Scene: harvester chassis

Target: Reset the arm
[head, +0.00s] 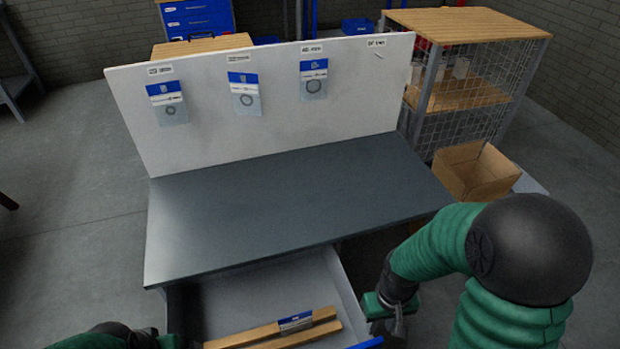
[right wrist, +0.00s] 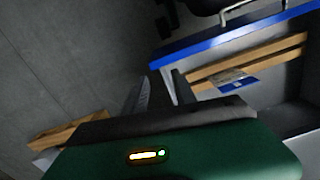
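My right arm comes in from the lower right in the head view. Its gripper (head: 396,318) hangs just outside the right side of the open drawer (head: 347,290). In the right wrist view, the two fingers of the right gripper (right wrist: 160,92) stand apart with nothing between them. My left arm shows only partly at the bottom left, and its gripper (head: 150,338) is at the frame's edge left of the drawer; its fingers are not clear.
The drawer holds wooden strips (head: 250,335) and a blue-and-white packet (head: 296,322). The grey tabletop (head: 290,205) is bare. Several packets hang on the white back panel (head: 200,130). An open cardboard box (head: 475,175) stands right of the table, before a mesh cage (head: 460,100).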

